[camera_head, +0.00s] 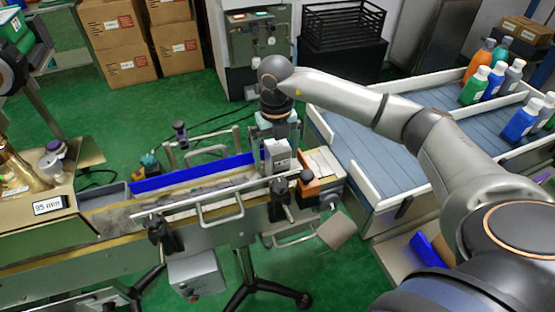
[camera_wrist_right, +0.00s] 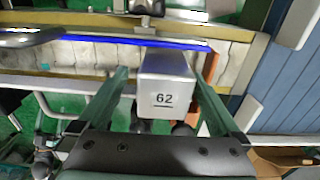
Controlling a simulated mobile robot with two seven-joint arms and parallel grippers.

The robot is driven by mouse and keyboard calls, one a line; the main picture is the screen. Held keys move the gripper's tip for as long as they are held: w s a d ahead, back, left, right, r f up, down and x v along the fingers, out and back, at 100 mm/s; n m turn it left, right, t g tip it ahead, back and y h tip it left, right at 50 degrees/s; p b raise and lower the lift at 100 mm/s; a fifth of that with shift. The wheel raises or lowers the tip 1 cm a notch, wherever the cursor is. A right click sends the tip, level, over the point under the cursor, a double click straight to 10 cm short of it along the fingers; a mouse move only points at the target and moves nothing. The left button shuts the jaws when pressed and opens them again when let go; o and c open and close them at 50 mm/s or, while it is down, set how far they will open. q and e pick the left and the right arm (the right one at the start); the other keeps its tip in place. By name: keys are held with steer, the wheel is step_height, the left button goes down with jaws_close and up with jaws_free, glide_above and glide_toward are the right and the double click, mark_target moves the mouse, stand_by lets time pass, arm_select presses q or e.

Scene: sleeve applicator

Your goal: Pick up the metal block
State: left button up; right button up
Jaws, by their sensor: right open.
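The metal block (camera_head: 277,156) is a small grey box at the right end of the conveyor, beside an orange piece. In the right wrist view the block (camera_wrist_right: 165,90) shows its face marked "62". My right gripper (camera_head: 279,134) points down from above, right over the block. In the right wrist view my right gripper (camera_wrist_right: 160,80) is open, with one green finger on each side of the block and a narrow gap showing at each side. Whether the fingertips reach down to the block's level is hard to tell. My left gripper is not in view.
A blue guide strip (camera_head: 195,172) runs along the conveyor's far side, and a metal rail (camera_head: 215,198) along its near side. A slatted blue-grey table (camera_head: 370,160) to the right holds several bottles (camera_head: 490,80). Cardboard boxes (camera_head: 125,60) stand behind; green floor lies around.

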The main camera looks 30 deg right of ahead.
mark_target(277, 166)
steer(key=f, duration=0.5)
steer(key=shift+d+p, duration=0.2)
steer(key=shift+p, duration=0.15)
steer(key=shift+r, duration=0.1)
jaws_close()
stand_by(0.3)
